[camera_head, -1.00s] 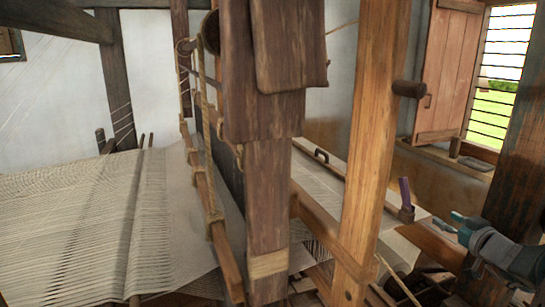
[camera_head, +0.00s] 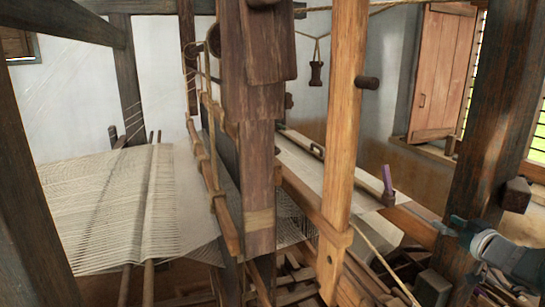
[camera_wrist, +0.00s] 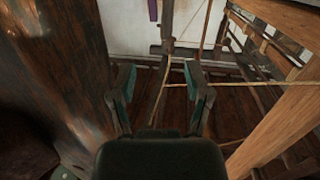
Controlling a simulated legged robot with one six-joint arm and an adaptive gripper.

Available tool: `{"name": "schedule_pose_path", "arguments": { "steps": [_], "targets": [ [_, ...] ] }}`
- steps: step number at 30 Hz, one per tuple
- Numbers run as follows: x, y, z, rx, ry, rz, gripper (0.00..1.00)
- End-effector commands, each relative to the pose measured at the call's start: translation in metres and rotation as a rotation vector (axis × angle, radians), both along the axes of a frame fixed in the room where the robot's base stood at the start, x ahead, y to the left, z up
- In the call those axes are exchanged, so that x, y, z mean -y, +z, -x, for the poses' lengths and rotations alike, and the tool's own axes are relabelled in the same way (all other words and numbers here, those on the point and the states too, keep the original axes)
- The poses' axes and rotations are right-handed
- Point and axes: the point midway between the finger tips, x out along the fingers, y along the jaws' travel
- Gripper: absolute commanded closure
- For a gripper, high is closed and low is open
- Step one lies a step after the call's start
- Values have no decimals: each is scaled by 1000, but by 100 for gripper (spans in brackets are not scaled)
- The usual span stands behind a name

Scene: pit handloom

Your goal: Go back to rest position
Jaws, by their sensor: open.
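My gripper (camera_head: 452,226) is at the lower right in the head view, just in front of a dark wooden post. Its teal-tipped fingers stand apart with nothing between them. In the wrist view the gripper (camera_wrist: 160,78) is open and empty, with a wooden beam and a cord visible beyond the gap. The loom (camera_head: 258,180) fills the middle of the head view, with pale warp threads (camera_head: 95,200) at left and woven cloth (camera_head: 318,172) behind the light post. The gripper appears apart from the loom, though its exact distance to the post cannot be told.
A dark post (camera_head: 480,140) stands close to my arm, and it fills the left of the wrist view (camera_wrist: 65,80). A light wooden post (camera_head: 345,130) and a cord (camera_head: 385,265) are left of the gripper. A purple-topped peg (camera_head: 387,180) stands on the beam. A shuttered window (camera_head: 442,75) is behind.

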Motion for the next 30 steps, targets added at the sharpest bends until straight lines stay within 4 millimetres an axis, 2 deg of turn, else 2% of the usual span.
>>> {"name": "schedule_pose_path", "arguments": {
  "steps": [8,14,17,20,24,27,30],
  "targets": [
    [-54,4,7,-96,98,-49,37],
    [-107,5,22,-217,187,-93,37],
    [-140,3,35,-303,232,-114,37],
    [-180,1,58,-419,276,-130,37],
    [-233,-9,102,-615,298,-133,37],
    [-259,-18,137,-744,273,-118,37],
    [-276,-27,172,-852,219,-91,37]
  ]
}}
